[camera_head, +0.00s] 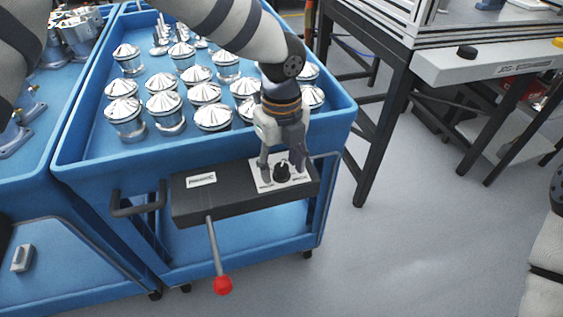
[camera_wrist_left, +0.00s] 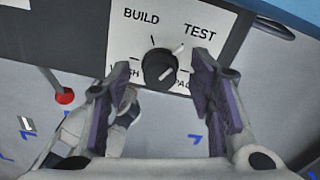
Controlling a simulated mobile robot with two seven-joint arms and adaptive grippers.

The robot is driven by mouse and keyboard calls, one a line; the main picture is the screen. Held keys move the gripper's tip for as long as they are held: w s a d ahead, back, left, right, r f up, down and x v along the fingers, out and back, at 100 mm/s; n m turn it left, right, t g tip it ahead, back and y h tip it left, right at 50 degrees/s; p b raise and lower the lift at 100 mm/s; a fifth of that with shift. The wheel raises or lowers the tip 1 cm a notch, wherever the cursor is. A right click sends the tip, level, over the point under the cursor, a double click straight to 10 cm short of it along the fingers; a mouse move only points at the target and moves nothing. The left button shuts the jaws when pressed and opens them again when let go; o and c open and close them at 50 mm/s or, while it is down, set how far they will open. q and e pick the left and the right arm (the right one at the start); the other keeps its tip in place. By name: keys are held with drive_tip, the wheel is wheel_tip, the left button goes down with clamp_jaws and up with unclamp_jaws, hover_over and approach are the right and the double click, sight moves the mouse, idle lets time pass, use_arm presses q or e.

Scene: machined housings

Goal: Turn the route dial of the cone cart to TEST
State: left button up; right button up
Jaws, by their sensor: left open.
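The cone cart (camera_head: 70,160) is blue, with a dark control box on its near side. The route dial (camera_head: 282,172) is a black knob on a white plate on that box. In the left wrist view the dial (camera_wrist_left: 159,68) is ringed by BUILD, TEST and partly hidden WASH and PACK labels. It bears a pale mark, but I cannot tell surely which label it points at. My left gripper (camera_head: 281,168) is open, its fingers on either side of the dial, with visible gaps in the left wrist view. My right gripper is not in view.
Several silver cones (camera_head: 163,103) stand in the cart's tray. A lever with a red knob (camera_head: 223,285) sticks out from the box, left of the dial. Another blue cart (camera_head: 60,225) stands close at left. A dark-legged bench (camera_head: 375,100) stands at right; grey floor between is clear.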

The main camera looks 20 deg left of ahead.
sight(281, 166)
use_arm(q)
wheel_tip(281, 166, up, 12)
idle(0.3)
